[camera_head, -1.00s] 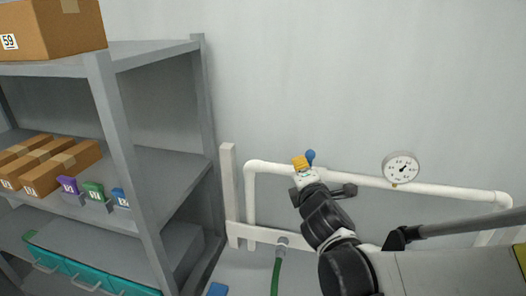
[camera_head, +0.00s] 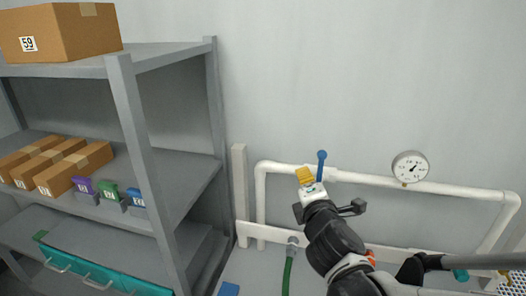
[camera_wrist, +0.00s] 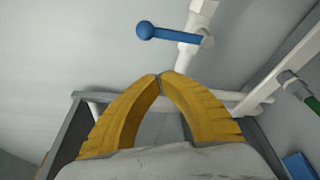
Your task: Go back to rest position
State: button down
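My gripper (camera_head: 305,176) has yellow curved fingers and is in front of the white pipe, left of the blue valve handle (camera_head: 322,161). In the wrist view its fingertips (camera_wrist: 159,77) meet, with nothing seen between them. The blue handle, with a round knob, shows in the wrist view (camera_wrist: 172,35) beyond the fingertips and apart from them. It sits on the white pipe (camera_head: 440,187). In the head view my arm rises from the lower right.
A grey shelf (camera_head: 137,150) with boxes and small coloured bins stands left. A round gauge (camera_head: 410,167) sits on the pipe at right. A green hose (camera_head: 287,272) hangs below. A blue object (camera_head: 229,289) lies low near the shelf. The wall above is clear.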

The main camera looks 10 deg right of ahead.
jog(key=s+d+f+m+g+b, duration=0.1)
jog(key=s+f+m+g+b, duration=0.2)
jog(key=s+f+m+b, duration=0.25)
jog(key=s+d+f+m+g+b, duration=0.1)
jog(key=s+f+m+g+b, duration=0.2)
jog(key=f+m, duration=0.45)
jog(key=s+a+f+m+g+y+b, duration=0.2)
jog(key=s+a+f+m+b, duration=0.4)
jog(key=s+f, duration=0.3)
jog(key=shift+s+a+f+m+g+y, duration=0.25)
jog(key=shift+a+f+m+g+y, duration=0.2)
jog(key=shift+f+g, duration=0.25)
jog(key=shift+d, duration=0.1)
jog(key=shift+d, duration=0.15)
